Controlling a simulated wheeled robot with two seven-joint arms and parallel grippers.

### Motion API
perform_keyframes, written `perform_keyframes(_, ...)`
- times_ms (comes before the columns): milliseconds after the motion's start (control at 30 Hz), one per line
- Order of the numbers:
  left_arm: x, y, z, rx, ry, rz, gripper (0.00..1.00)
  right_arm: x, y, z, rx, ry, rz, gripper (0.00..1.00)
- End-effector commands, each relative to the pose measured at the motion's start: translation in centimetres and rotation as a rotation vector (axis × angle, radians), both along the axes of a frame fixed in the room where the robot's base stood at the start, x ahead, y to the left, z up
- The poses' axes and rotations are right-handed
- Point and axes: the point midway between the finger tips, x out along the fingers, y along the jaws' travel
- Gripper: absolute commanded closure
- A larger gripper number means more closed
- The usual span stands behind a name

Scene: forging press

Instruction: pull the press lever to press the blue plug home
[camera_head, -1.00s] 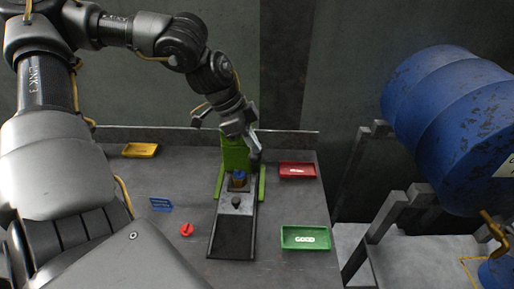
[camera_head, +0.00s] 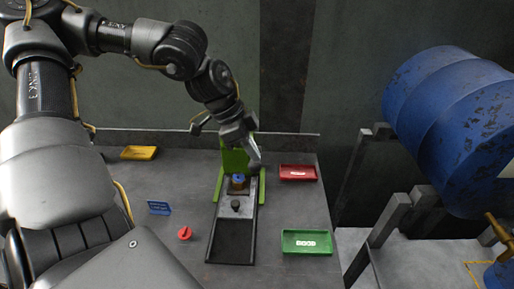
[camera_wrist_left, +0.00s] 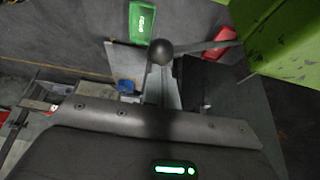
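The green press (camera_head: 234,160) stands at the back of the table, with the blue plug (camera_head: 238,178) upright on its slide; the plug also shows in the left wrist view (camera_wrist_left: 126,86). My left gripper (camera_head: 254,162) is at the press's right side, pointing down. In the left wrist view, the lever's dark round knob (camera_wrist_left: 160,51) is at the tips of the left fingers, and its rod (camera_wrist_left: 205,46) runs right toward the green press. The fingers overlap the knob there, so whether they grip it is unclear. The lever is mostly hidden in the head view. My right gripper is out of view.
A red tray (camera_head: 284,172) and a green tray (camera_head: 290,251) lie right of the press. A yellow tray (camera_head: 139,153), blue sign (camera_head: 159,208) and red round part (camera_head: 185,233) lie left.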

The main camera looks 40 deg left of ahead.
Motion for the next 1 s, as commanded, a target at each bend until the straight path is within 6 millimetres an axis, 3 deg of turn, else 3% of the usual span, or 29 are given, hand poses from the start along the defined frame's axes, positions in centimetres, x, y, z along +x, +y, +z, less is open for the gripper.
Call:
perform_keyframes(433, -0.5, -0.4, -1.9, 0.002, 0.000, 0.000, 1.00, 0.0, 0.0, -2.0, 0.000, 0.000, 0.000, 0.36)
perform_keyframes(1000, -0.7, -0.6, -2.5, 0.001, 0.001, 0.000, 1.00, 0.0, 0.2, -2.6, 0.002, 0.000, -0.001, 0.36)
